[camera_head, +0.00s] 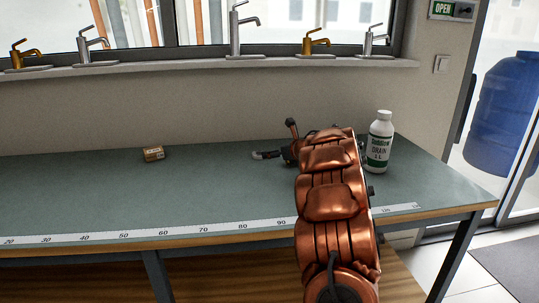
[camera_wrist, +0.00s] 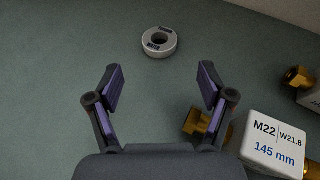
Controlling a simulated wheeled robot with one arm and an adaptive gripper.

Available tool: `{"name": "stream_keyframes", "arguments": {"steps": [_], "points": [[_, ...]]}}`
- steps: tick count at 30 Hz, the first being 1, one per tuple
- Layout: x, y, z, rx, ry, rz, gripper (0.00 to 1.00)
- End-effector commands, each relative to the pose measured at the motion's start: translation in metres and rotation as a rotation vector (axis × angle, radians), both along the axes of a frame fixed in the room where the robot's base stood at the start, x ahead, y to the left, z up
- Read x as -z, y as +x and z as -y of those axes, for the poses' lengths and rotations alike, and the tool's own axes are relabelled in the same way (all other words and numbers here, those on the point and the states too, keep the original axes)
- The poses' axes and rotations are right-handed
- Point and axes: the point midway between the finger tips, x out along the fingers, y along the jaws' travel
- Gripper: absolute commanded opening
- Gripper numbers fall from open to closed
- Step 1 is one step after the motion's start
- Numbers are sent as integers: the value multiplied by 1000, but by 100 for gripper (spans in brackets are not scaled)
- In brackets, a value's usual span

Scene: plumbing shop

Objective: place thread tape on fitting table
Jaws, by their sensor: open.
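A white ring-shaped roll with dark lettering, which looks like the thread tape (camera_wrist: 150,51), lies flat on a grey-green surface in the wrist view. My gripper (camera_wrist: 160,74) is open and empty, its two purple-padded fingers spread below the roll in that picture. The roll is just beyond the fingertips, apart from both. In the head view a grey-green table (camera_head: 100,195) with a ruler strip along its front edge matches that surface. My copper arm reaches over it and hides most of the gripper. I cannot make out the roll there.
A white drain cleaner bottle (camera_head: 379,143) stands right of my arm. A white block marked M22 (camera_wrist: 276,143) and a brass fitting (camera_wrist: 199,123) sit close by my right finger. The table's left half is mostly clear.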

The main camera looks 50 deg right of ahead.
Motion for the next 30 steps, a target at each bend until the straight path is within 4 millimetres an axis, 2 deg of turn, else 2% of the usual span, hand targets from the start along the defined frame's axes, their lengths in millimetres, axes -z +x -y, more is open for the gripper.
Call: {"name": "stream_keyframes", "arguments": {"steps": [3, 9, 30], "points": [[-6, -13, -2, 1, -2, 1, 80], [-10, -27, -3, 3, 1, -2, 80], [-13, -29, -4, 0, 1, -1, 80]]}}
